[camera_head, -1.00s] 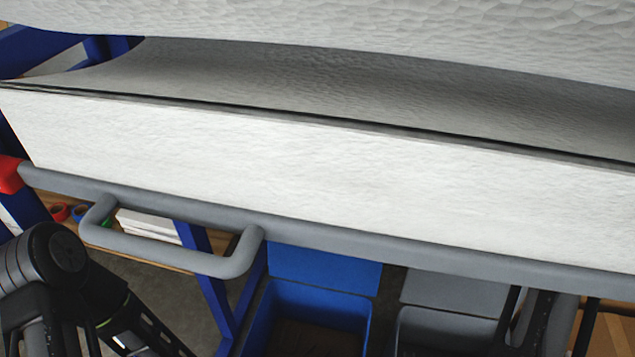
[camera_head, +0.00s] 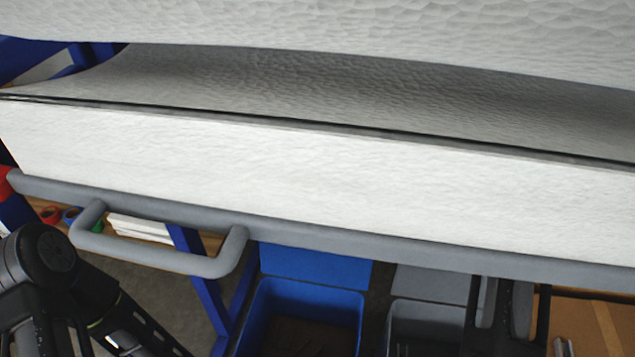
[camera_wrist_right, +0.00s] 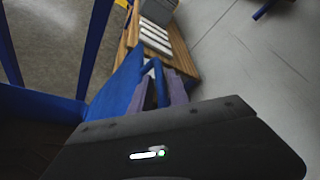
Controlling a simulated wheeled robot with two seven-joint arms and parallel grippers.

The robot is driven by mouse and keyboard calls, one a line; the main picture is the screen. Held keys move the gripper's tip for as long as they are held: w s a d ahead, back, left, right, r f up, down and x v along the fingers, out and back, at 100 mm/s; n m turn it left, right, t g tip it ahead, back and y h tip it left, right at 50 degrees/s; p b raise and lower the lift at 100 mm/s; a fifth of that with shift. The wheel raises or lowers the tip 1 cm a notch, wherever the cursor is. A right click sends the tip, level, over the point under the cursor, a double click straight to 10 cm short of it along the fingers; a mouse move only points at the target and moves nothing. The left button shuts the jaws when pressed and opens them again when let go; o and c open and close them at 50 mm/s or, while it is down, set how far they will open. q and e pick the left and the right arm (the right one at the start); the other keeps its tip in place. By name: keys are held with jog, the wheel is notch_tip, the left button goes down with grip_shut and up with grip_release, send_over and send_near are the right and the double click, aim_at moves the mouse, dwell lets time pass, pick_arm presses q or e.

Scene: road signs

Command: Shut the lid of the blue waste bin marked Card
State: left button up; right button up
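The blue bin (camera_head: 254,325) stands low in the head view, below the grey rail. Its blue lid (camera_head: 315,267) is up behind the opening, and the dark inside shows. No Card marking is readable. In the right wrist view, a blue bin wall (camera_wrist_right: 40,102) shows at left and a slanting blue panel (camera_wrist_right: 118,88), perhaps the lid, beside it. My right gripper (camera_wrist_right: 165,88) shows past its dark housing, close to that blue panel; its finger gap and any contact are unclear. My left arm enters the head view at lower left, its gripper outside the frame.
A grey bin (camera_head: 392,328) with its grey lid (camera_head: 432,283) up stands right of the blue bin. A large white-sided object (camera_head: 310,180) with a grey rail and handle (camera_head: 150,257) fills much of the head view. Blue posts (camera_head: 203,290) stand left of the bin.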

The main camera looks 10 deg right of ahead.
jog(key=shift+w+a, duration=0.2)
grip_shut()
jog(key=shift+f, duration=0.1)
dwell(1.3)
